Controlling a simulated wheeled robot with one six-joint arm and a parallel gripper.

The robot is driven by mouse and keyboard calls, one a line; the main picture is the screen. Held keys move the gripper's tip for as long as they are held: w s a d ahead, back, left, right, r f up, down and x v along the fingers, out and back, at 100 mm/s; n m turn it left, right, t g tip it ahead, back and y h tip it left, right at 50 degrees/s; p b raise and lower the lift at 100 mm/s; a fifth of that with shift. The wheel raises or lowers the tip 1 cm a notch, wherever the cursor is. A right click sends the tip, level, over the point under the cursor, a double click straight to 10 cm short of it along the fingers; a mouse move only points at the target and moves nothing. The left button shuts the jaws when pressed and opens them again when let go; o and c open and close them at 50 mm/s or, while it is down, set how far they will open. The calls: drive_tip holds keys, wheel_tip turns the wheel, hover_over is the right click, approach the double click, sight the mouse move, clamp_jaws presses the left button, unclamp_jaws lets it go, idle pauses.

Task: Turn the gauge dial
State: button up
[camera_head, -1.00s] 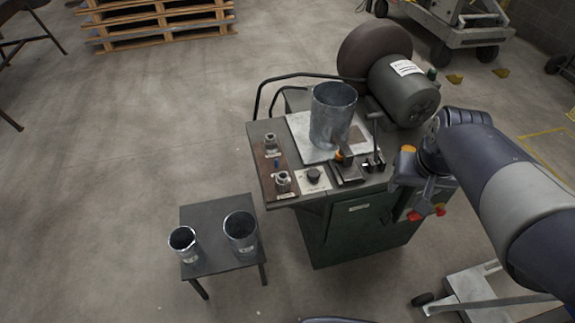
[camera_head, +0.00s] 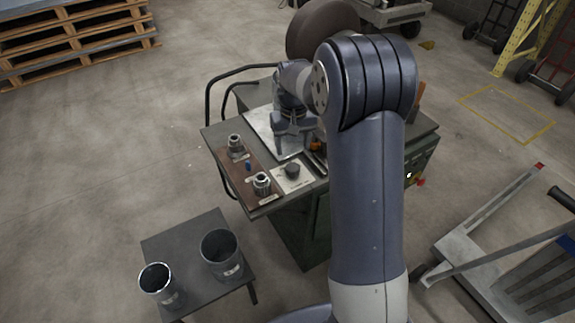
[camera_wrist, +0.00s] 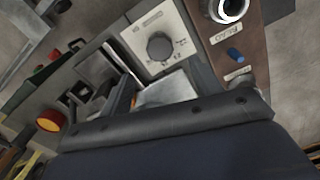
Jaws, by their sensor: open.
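The gauge dial is a round dark knob (camera_head: 292,170) on a pale marked plate (camera_head: 300,183) at the front of the machine table. In the wrist view the knob (camera_wrist: 160,46) shows near the top, with markings around it on the plate. My gripper (camera_head: 293,143) is open, pointing down over the table just behind the dial, apart from it. The metal cylinder is hidden in the head view now.
A brown board (camera_head: 238,167) with two metal fittings lies left of the dial; a blue peg (camera_wrist: 236,55) stands between them. A low stand (camera_head: 198,270) with two metal cups is at front left.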

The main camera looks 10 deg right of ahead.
sight(293, 167)
wheel_tip(293, 167, down, 9)
drive_tip(key=shift+r, duration=0.2)
drive_tip(key=shift+c, duration=0.5)
drive_tip(key=c, duration=0.9)
drive_tip(key=shift+o, duration=0.2)
